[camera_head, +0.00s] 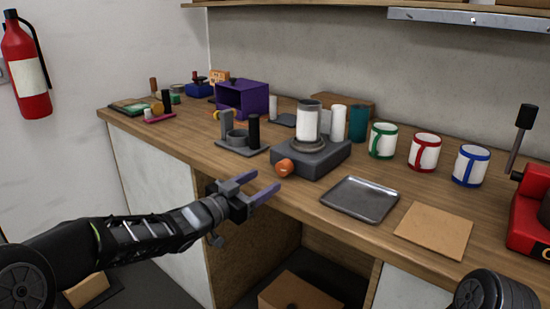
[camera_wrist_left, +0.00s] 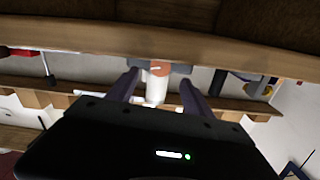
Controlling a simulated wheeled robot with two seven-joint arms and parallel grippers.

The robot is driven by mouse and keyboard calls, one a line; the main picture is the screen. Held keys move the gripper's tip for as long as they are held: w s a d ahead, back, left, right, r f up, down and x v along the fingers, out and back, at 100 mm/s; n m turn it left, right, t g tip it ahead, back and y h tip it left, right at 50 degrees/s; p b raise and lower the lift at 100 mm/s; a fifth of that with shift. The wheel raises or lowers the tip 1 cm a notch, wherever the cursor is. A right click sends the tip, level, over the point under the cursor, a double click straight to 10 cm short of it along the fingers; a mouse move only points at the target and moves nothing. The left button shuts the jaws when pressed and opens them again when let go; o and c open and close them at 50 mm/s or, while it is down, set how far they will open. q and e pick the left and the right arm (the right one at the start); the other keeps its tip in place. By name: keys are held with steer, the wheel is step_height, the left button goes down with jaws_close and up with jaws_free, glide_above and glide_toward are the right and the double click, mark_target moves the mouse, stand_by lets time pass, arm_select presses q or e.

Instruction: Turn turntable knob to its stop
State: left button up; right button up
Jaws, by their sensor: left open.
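The turntable is a dark grey block (camera_head: 322,160) on the wooden counter, with a white cylinder (camera_head: 308,122) standing upright on its round plate. Its orange knob (camera_head: 284,167) sticks out of the front face, near the counter's front edge. My left gripper (camera_head: 268,180) is open and empty, just in front of and below the knob in the head view, apart from it. In the left wrist view, the orange knob (camera_wrist_left: 158,68) shows between the two open fingers (camera_wrist_left: 158,80), beyond their tips. The knob's marking cannot be read. My right gripper is out of view.
A metal tray (camera_head: 360,200) and a brown board (camera_head: 434,231) lie to the right of the turntable. A dark fixture (camera_head: 240,140) with upright posts stands to its left. Several mugs (camera_head: 425,152) stand behind the tray. A red machine (camera_head: 530,215) is at far right.

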mark_target(281, 170)
arm_select(q)
steer(key=shift+n+p, duration=0.4)
steer(key=shift+n, duration=0.3)
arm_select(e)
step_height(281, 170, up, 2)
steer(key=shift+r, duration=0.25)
arm_select(q)
steer(key=shift+w, duration=0.1)
steer(key=x, duration=0.7)
steer(key=shift+w+d, duration=0.25)
steer(key=shift+w, duration=0.05)
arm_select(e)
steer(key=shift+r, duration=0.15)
arm_select(q)
steer(key=shift+c, duration=0.5)
